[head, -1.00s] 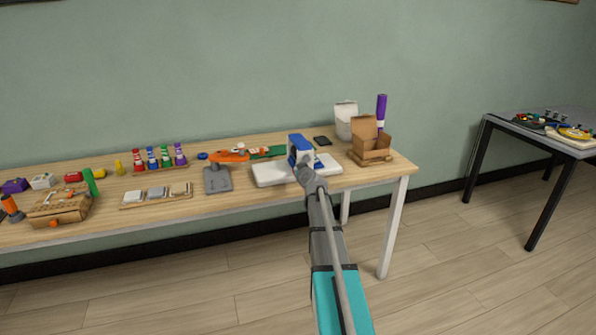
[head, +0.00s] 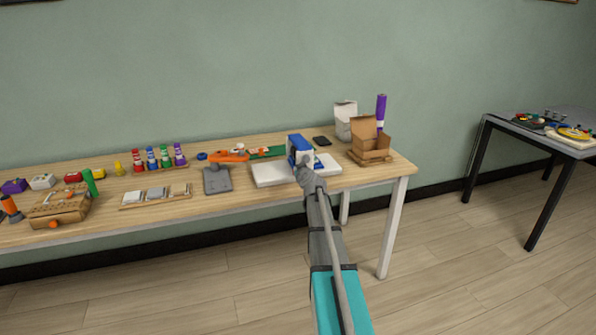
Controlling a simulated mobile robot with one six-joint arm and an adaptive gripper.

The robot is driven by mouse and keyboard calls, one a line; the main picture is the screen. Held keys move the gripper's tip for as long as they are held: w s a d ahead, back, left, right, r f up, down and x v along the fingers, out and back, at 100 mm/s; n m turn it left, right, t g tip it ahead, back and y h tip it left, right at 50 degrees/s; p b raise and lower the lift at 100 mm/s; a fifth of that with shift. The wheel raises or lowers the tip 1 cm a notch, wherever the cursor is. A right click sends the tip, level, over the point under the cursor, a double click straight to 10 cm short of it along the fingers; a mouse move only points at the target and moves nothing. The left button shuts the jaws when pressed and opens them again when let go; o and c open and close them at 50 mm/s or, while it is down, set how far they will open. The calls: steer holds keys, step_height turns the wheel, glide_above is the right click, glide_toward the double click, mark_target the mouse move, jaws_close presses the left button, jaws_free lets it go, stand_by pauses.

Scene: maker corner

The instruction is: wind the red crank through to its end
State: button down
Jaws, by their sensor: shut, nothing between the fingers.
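I cannot make out a red crank in the head view. A blue box-like unit (head: 294,146) with a pale front stands at the white base (head: 270,174) on the table. My gripper (head: 304,166) is at the far end of my arm, right in front of this blue unit. It is small in the picture and mostly covered by my wrist. It looks shut, with nothing seen in it. Whether it touches the unit cannot be told. My arm hides the lower part of the unit and the middle of the white base.
The wooden table (head: 130,218) carries an orange tool (head: 228,156) near a grey plate (head: 217,181) left of the white base. An open cardboard box (head: 371,146), a purple tube (head: 381,112) and a white box (head: 345,121) stand right. Coloured bottles (head: 165,157) stand left.

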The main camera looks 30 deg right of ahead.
steer(key=s+a+r+p, duration=0.2)
steer(key=s+r+p, duration=0.3)
steer(key=s, duration=0.4)
steer(key=shift+s+a+r+p, duration=0.25)
steer(key=shift+a+r+p, duration=0.05)
steer(key=shift+a+r, duration=0.1)
stand_by(0.4)
steer(key=shift+r+m+y+p, duration=0.3)
steer(key=shift+r+m+p, duration=0.05)
steer(key=shift+m, duration=0.15)
steer(key=shift+w, duration=0.1)
